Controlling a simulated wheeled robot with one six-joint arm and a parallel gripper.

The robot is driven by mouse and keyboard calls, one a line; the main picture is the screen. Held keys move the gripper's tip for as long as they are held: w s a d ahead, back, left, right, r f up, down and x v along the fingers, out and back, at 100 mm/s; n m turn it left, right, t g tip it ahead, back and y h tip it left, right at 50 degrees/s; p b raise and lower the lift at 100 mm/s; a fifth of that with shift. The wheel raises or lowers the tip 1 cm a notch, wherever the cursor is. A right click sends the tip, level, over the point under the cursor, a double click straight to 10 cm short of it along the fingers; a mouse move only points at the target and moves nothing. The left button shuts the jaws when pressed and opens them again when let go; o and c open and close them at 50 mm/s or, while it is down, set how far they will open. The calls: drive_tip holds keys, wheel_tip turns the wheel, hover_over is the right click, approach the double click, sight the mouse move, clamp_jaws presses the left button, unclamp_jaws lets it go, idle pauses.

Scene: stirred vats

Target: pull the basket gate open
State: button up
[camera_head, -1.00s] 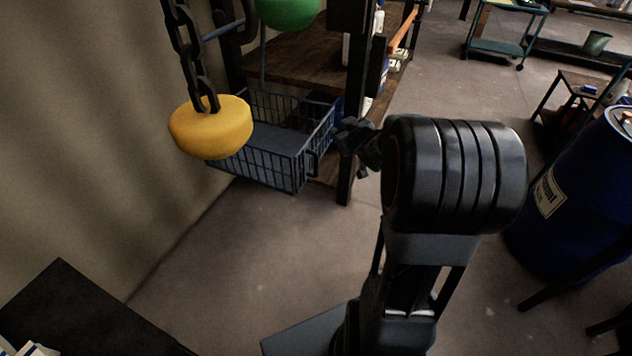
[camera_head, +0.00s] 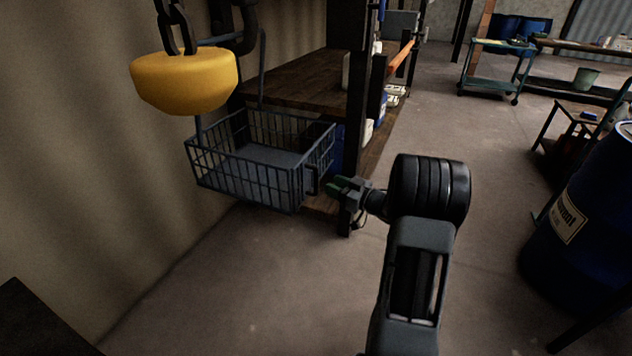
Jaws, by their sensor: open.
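A dark blue wire basket (camera_head: 245,187) hangs beside the wall, left of the middle in the head view. Its right-hand side is a barred gate (camera_head: 320,156) with a small dark handle (camera_head: 313,180) near the front corner. The gate looks shut, level with the basket's rim. My gripper (camera_head: 332,187), with greenish inner pads, is open and empty just right of the handle. I cannot tell whether the fingertips touch the handle or stand a little apart from it.
A yellow weight (camera_head: 186,80) on a chain hangs above the basket. A wooden shelf (camera_head: 305,78) with a dark post (camera_head: 352,115) stands behind my gripper. A blue drum (camera_head: 580,225) is at the right. The floor in front is clear.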

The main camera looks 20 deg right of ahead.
sight(316, 178)
drive_tip(key=shift+b+x, duration=0.65)
drive_tip(key=shift+x, duration=2.9)
clamp_jaws()
